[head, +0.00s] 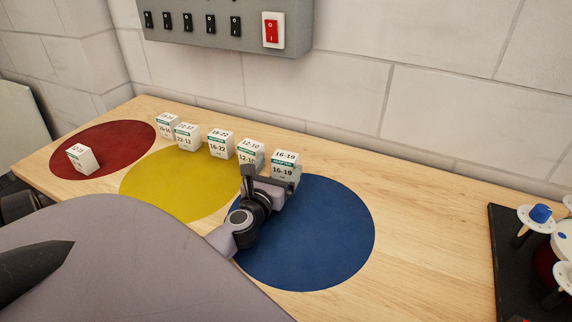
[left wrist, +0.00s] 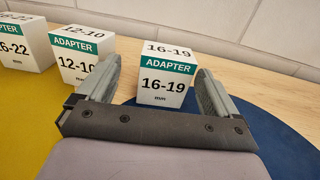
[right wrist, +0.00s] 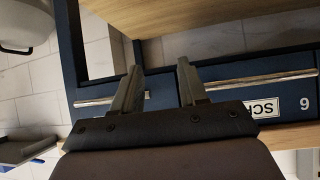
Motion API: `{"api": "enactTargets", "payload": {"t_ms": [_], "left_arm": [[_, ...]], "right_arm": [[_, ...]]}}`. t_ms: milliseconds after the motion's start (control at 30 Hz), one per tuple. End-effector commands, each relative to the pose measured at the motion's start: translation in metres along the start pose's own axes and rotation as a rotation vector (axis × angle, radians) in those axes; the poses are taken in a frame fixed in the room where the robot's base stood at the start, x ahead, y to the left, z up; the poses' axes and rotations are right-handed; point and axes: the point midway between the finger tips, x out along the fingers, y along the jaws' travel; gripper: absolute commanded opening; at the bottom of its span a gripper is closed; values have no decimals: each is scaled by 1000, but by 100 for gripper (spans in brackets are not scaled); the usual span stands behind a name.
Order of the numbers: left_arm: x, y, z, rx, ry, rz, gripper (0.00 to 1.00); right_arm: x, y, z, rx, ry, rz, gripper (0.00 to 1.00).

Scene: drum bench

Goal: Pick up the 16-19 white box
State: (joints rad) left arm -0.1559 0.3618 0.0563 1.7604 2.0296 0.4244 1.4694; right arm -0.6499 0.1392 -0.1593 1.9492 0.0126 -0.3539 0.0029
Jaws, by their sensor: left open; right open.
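The white 16-19 box (head: 285,158) stands upright at the back edge of the blue circle, at the right end of a row of similar boxes. It shows clearly in the left wrist view (left wrist: 166,76), with a green ADAPTER band. My left gripper (head: 270,180) is open just in front of it. In the left wrist view, the left gripper's fingers (left wrist: 157,88) point toward the box, one on each side of it in the picture; I see no contact. My right gripper (right wrist: 158,80) is open and empty, near the front of the bench and its drawers.
The 12-10 box (head: 251,151) stands close on the left, then the 16-22 box (head: 221,146) and others. A lone box (head: 82,159) is on the red circle (head: 115,140). The blue circle (head: 320,240) is clear on the right. A dark tray (head: 510,265) is far right.

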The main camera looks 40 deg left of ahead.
Motion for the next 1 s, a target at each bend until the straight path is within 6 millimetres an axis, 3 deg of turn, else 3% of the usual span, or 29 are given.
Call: {"api": "enactTargets", "payload": {"t_ms": [433,800,900,1000], "left_arm": [[48,-7,3,1,-2,0,94],[55,-7,3,0,-1,-1,94],[55,-7,3,0,0,-1,61],[54,-7,3,0,0,-1,35]], "right_arm": [[-1,0,-1,0,0,0,43],[-1,0,-1,0,0,0,43],[0,0,-1,0,0,0,43],[0,0,-1,0,0,0,43]]}}
